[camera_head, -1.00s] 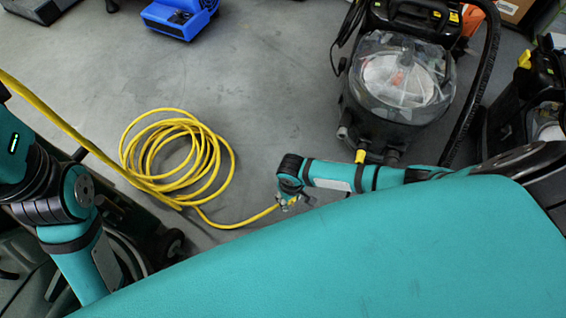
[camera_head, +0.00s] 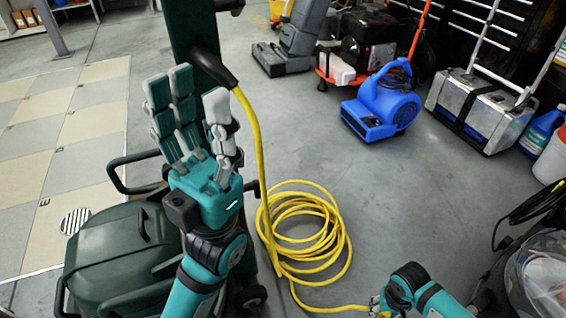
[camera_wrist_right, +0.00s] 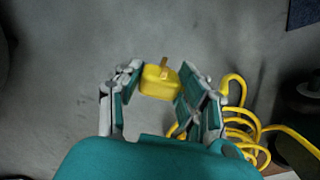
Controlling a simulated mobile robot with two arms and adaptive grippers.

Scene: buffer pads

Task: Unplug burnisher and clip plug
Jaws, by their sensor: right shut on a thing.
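The dark green burnisher (camera_head: 120,250) stands at the left in the head view, with a dark upright post. A yellow cord (camera_head: 255,145) leaves a black sleeve (camera_head: 214,68) near the post's top and runs down to a loose coil on the floor. My left gripper (camera_head: 192,98) is open and empty, fingers pointing up, in front of the post. My right gripper (camera_head: 377,303) is low at the bottom edge, where the cord's end reaches it. In the right wrist view it is shut on a yellow plug (camera_wrist_right: 160,82) with a metal prong. I cannot make out a clip.
A blue blower (camera_head: 385,103) stands on the floor beyond the coil. A wet vacuum with a clear dome (camera_head: 540,270) is at the right edge. Wheeled machines and a silver box (camera_head: 480,108) line the back.

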